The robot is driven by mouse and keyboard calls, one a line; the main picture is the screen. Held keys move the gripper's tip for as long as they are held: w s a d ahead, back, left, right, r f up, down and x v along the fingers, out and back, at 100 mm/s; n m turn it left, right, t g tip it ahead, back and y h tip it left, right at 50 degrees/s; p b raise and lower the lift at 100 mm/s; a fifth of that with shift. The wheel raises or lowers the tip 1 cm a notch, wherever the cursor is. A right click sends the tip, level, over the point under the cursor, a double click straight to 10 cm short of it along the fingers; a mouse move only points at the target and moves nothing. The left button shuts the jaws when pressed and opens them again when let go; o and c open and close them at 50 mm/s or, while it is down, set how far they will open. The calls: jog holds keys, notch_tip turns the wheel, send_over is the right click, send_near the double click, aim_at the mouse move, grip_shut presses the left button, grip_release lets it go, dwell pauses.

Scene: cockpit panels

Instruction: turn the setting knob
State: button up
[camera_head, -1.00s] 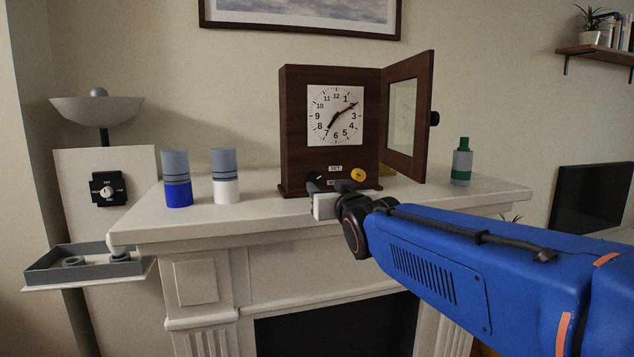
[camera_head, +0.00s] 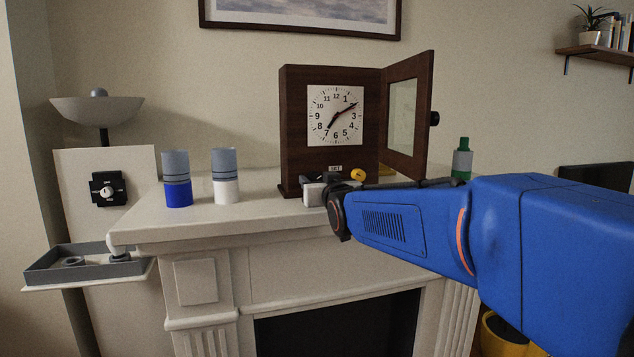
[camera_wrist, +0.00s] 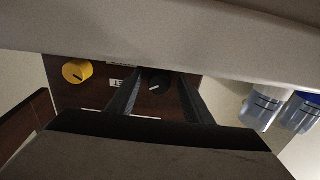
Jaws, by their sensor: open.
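The dark wooden clock (camera_head: 292,130) stands on the mantel with its glazed door (camera_head: 408,110) swung open to the right. Low on its front are a yellow knob (camera_head: 358,174), a SET label (camera_head: 335,168) and a black knob, which my gripper hides in the head view. The wrist view shows the black knob (camera_wrist: 155,84) with a white pointer mark, and the yellow knob (camera_wrist: 77,71) to its left. Which knob the label belongs to is unclear. My gripper (camera_wrist: 160,78) is open, with one finger on each side of the black knob; contact cannot be told.
Two cylinders, blue-based (camera_head: 178,190) and white-based (camera_head: 226,188), stand on the mantel (camera_head: 250,212) left of the clock. A green-and-grey bottle (camera_head: 462,160) stands to the right. A grey tray (camera_head: 60,275) and a panel dial (camera_head: 108,190) are at far left.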

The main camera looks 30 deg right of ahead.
jog(key=c, duration=1.1)
jog(key=shift+o, duration=0.2)
jog(key=shift+n, duration=0.4)
jog(key=n, duration=0.4)
jog(key=shift+n, duration=0.4)
jog(key=n, duration=0.6)
jog(key=shift+d, duration=0.1)
jog(key=o, duration=1.1)
jog(key=shift+c, duration=0.2)
